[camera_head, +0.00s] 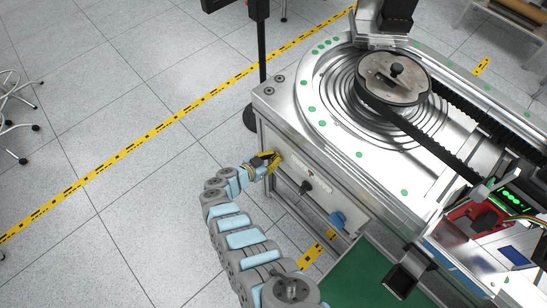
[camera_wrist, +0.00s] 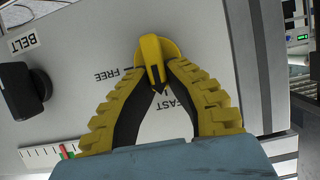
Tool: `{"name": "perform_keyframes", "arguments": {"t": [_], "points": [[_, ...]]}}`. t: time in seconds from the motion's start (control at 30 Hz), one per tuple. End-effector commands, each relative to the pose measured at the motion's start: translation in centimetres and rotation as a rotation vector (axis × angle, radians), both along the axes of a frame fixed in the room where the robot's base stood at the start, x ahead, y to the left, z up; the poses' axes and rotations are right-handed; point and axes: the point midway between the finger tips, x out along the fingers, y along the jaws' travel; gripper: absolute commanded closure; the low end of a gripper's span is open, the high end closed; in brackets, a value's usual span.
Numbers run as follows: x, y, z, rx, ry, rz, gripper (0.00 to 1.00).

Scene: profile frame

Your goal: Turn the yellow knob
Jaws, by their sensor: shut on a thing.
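The yellow knob (camera_wrist: 153,58) is on the white front panel (camera_wrist: 70,115), with a round base and a raised grip. In the wrist view the labels FREE and FAST are printed beside it. A dark pointer line on the grip points down towards the FAST side. My gripper (camera_wrist: 155,88) has yellow ribbed fingers closed around the lower end of the knob's grip. In the head view my gripper (camera_head: 268,161) is against the left end of the machine's front panel and largely hides the knob.
A black knob (camera_wrist: 22,90) labelled BELT is left of the yellow knob. A blue knob (camera_head: 337,219) is further right on the panel. The machine's metal top (camera_head: 330,110) carries a round disc (camera_head: 393,78). The floor left of the machine is open.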

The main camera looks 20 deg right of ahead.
Motion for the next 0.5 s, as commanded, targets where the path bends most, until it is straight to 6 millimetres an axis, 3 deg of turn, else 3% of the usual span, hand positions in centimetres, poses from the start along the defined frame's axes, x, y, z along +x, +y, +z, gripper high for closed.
{"name": "perform_keyframes", "arguments": {"t": [0.5], "points": [[-0.60, -0.17, -0.15, 0.079, -0.208, 0.000, 1.00]]}}
